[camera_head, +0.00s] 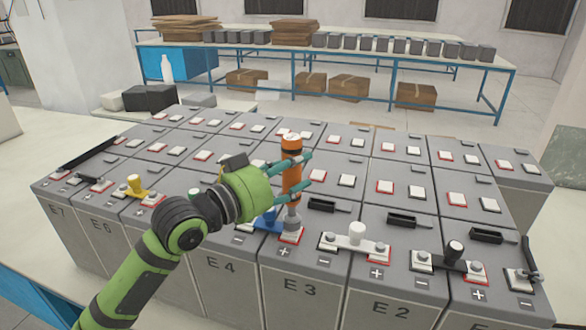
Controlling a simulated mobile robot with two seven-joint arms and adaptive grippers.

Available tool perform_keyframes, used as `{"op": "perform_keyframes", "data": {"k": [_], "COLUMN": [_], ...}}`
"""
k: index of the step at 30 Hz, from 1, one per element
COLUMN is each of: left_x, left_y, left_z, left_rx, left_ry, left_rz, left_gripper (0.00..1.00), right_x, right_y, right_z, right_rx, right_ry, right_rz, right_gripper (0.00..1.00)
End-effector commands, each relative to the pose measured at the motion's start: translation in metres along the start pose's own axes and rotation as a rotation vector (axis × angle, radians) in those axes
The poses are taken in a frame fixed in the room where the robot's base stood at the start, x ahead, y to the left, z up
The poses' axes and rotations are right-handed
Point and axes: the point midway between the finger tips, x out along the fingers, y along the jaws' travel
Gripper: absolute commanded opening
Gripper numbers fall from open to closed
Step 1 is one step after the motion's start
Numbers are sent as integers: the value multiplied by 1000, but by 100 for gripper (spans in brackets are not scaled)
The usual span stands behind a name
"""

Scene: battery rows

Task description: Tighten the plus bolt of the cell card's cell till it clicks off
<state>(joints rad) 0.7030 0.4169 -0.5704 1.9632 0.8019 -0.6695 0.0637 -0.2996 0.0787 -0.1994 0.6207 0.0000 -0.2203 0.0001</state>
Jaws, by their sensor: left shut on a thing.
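My left gripper (305,170) is shut on an orange driver tool (291,185), which it holds upright. The tool's grey socket end (292,222) is down over the red-edged plus terminal (290,237) at the front of cell E3 (300,290). The bolt under the socket is hidden. A link with a blue grip (268,221) runs to this terminal from the left, partly hidden by my arm. My right gripper is not in view. I cannot make out a cell card.
A white-gripped link (357,236) bridges E3 and E2 (391,308). A black-gripped link (453,254) is further right, a yellow-gripped one (136,186) at left. More cells with red- and black-edged terminals stand behind. A blue-framed bench (440,57) stands at the back.

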Motion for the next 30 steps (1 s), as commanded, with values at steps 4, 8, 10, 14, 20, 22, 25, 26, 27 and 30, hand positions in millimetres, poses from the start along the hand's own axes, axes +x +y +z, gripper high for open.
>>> {"op": "perform_keyframes", "data": {"k": [4, 8, 10, 14, 20, 22, 25, 26, 27, 30], "left_x": [0, 0, 0, 0, 0, 0, 0, 0, 0, 0], "left_y": [0, 0, 0, 0, 0, 0, 0, 0, 0, 0], "left_z": [0, 2, 2, 3, 5, 5, 6, 6, 6, 6], "left_rx": [2, 1, 1, 0, -1, -1, -2, -2, -2, -2], "left_ry": [5, 4, 3, 1, -1, -1, -2, -2, -3, -3], "left_rz": [0, 0, 0, 0, 1, 1, 1, 1, 1, 1], "left_gripper": [0, 0, 0, 0, 0, 0, 0, 0, 0, 0], "right_x": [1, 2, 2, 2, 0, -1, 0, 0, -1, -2], "right_y": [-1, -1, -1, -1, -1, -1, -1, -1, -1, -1], "right_z": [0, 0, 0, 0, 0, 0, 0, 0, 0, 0], "right_rx": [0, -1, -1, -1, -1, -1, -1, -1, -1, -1], "right_ry": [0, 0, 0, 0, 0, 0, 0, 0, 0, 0], "right_rz": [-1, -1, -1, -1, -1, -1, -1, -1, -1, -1], "right_gripper": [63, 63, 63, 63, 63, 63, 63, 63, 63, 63]}}
